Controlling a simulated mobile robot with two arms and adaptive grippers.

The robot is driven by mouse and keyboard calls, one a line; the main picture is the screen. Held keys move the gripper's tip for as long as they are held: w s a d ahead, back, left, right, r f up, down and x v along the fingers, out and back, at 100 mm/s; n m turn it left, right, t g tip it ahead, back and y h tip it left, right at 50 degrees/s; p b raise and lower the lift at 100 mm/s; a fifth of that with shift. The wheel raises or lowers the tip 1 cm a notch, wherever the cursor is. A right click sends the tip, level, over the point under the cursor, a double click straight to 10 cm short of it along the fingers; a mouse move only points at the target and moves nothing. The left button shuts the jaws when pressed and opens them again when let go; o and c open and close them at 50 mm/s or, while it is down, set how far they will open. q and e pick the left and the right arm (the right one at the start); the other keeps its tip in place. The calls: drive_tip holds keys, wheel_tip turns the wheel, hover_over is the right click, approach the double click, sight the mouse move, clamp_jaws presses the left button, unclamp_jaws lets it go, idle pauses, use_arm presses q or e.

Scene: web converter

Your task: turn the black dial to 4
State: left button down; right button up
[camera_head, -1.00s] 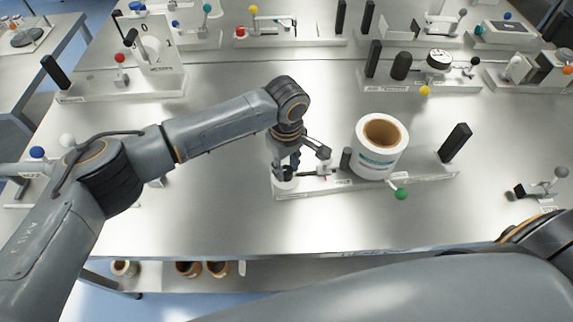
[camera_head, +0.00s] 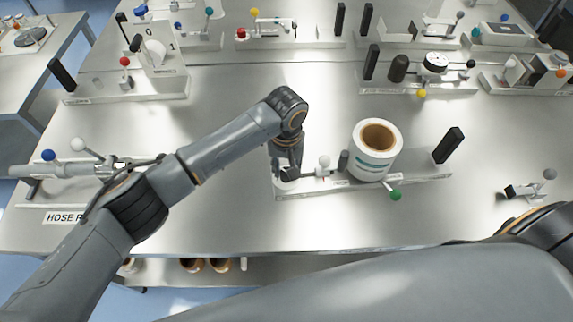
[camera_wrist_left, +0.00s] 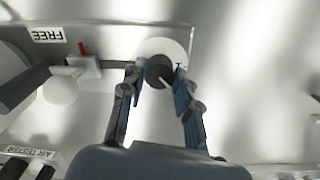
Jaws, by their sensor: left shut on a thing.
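The black dial (camera_wrist_left: 160,71) sits on a round white plate (camera_wrist_left: 165,46) at one end of a pale base, upper middle in the left wrist view. My left gripper (camera_wrist_left: 158,77) reaches down over it, one finger on each side, shut on the dial. The dial's numbers cannot be read. In the head view my left gripper (camera_head: 287,170) is at the left end of the base (camera_head: 350,192) and hides the dial. A white ball knob (camera_head: 323,161) stands beside the gripper, and also shows in the wrist view (camera_wrist_left: 61,90). My right gripper is out of view.
A large white roll (camera_head: 376,150) stands on the same base, with a green ball (camera_head: 395,195) in front and a black upright block (camera_head: 448,145) at the right. A grey-ball lever (camera_head: 549,174) is farther right. Other devices line the table's back. The table's front middle is clear.

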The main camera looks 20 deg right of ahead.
use_arm(q)
drive_tip(key=m+p, duration=0.1)
drive_tip(key=m, duration=0.2)
drive_tip(key=shift+m, duration=0.4)
drive_tip(key=m, duration=0.2)
drive_tip(key=shift+m, duration=0.3)
drive_tip(key=m, duration=0.6)
drive_tip(key=shift+p, duration=0.4)
drive_tip(key=m, duration=0.6)
drive_tip(key=shift+m, duration=0.4)
drive_tip(key=m+b, duration=0.1)
drive_tip(key=m, duration=0.2)
drive_tip(key=shift+w, duration=0.1)
drive_tip(key=shift+m+b, duration=0.35)
drive_tip(key=shift+m, duration=1.65)
